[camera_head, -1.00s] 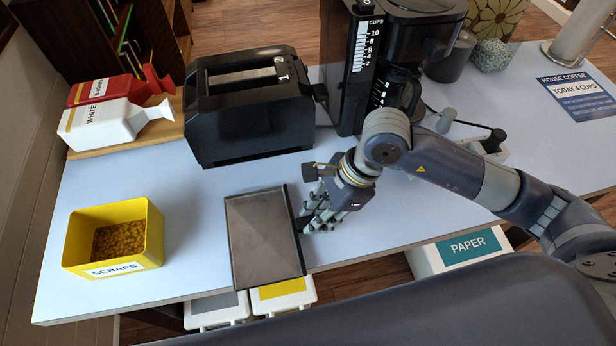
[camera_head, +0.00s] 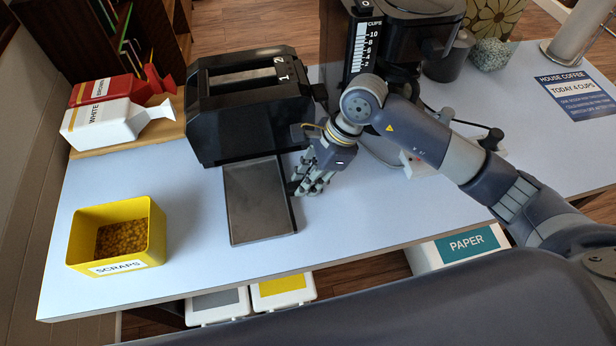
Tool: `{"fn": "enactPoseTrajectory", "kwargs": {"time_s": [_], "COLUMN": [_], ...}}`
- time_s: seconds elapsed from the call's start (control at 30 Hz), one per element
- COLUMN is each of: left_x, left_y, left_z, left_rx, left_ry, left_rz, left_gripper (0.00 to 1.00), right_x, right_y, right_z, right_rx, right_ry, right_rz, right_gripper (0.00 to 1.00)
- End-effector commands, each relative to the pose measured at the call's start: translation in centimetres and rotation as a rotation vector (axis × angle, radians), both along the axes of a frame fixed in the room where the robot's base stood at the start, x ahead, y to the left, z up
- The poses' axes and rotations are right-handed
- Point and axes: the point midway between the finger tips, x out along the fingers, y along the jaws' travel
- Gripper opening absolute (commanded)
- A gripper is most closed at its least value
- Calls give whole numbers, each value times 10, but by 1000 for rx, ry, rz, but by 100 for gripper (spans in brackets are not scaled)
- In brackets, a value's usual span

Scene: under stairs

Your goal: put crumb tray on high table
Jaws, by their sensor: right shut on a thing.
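The crumb tray (camera_head: 258,205) is a dark, shallow rectangular tray with a black rim. It lies at or just above the pale tabletop, directly in front of the black toaster (camera_head: 248,110), its far end at the toaster's lower front edge. I cannot tell whether that end is inside the toaster. My right gripper (camera_head: 297,187) is shut on the tray's right edge. The pale-topped table (camera_head: 370,225) carries the toaster and other things. My left gripper is not in view.
A yellow scraps box (camera_head: 160,225) stands on the left. Two bread bags (camera_head: 105,122) lie on a board at the back left. A coffee maker (camera_head: 345,70) stands behind my right arm. White bins (camera_head: 282,287) and a paper bin (camera_head: 455,248) are below the front edge.

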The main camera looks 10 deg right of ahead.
Motion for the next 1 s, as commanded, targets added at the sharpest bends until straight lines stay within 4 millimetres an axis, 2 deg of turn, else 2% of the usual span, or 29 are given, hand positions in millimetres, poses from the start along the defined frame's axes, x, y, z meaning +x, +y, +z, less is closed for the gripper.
{"fn": "enactPoseTrajectory", "kwargs": {"time_s": [0.03, 0.07, 0.13, 0.17, 0.57, 0.67, 1.0], "left_x": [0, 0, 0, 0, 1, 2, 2], "left_y": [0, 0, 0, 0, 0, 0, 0], "left_z": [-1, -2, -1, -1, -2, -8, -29], "left_rx": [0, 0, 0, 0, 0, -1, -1], "left_ry": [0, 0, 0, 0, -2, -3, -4], "left_rz": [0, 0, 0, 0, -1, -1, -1], "left_gripper": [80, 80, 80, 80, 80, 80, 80], "right_x": [0, 0, 0, 0, 1, 1, 1], "right_y": [0, 0, 0, 0, -2, -8, -36], "right_z": [-1, -1, -1, -1, 3, 15, 80], "right_rx": [0, 0, 0, 0, -1, -1, -1], "right_ry": [-1, -1, -1, -1, -4, -6, -8], "right_rz": [0, 0, 0, 0, -1, -2, -2], "right_gripper": [0, 23, 39, 41, 41, 41, 41]}}
